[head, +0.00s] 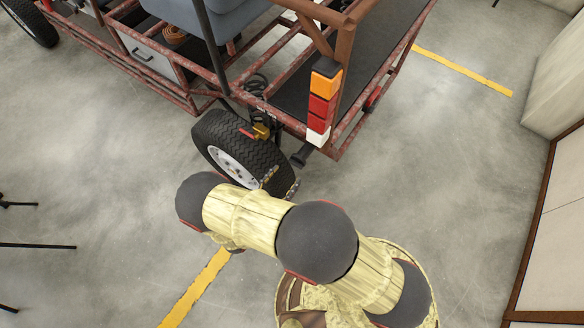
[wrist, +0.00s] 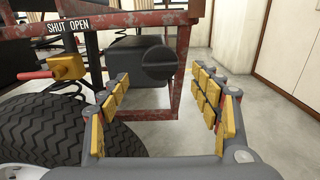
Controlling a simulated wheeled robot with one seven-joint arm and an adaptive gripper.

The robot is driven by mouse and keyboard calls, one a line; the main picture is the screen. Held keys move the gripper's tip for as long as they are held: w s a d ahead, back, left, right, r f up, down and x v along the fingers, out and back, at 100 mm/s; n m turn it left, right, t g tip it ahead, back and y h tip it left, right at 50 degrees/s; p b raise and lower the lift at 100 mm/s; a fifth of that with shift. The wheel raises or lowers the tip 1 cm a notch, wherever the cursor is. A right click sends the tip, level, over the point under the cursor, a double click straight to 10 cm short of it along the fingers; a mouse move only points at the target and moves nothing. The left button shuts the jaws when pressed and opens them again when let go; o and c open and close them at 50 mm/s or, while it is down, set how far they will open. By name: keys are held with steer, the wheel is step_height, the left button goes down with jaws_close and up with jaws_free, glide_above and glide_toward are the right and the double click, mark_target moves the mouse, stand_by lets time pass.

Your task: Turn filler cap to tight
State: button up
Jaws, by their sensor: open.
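The filler cap (wrist: 158,62) is a dark grey round cap with a raised bar across its face, which looks roughly level. It sits on the end of a dark body (wrist: 122,55) under the red frame in the wrist view. My gripper (wrist: 160,74) is open, with yellow-padded fingers to the left and right of the cap's line. The cap appears beyond the fingertips, and I see no contact. In the head view my gripper (head: 281,183) is mostly hidden behind my arm, by the rear wheel. A dark part (head: 302,157) under the frame corner there may be the cap.
A yellow valve (wrist: 68,66) with a red handle, under a "SHUT OPEN" label, is left of the cap. The tyre (wrist: 60,128) is close to my left finger. The rusty red frame (wrist: 180,65) runs above and right of the cap. Floor is clear at right.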

steer(key=v, duration=0.5)
stand_by(0.5)
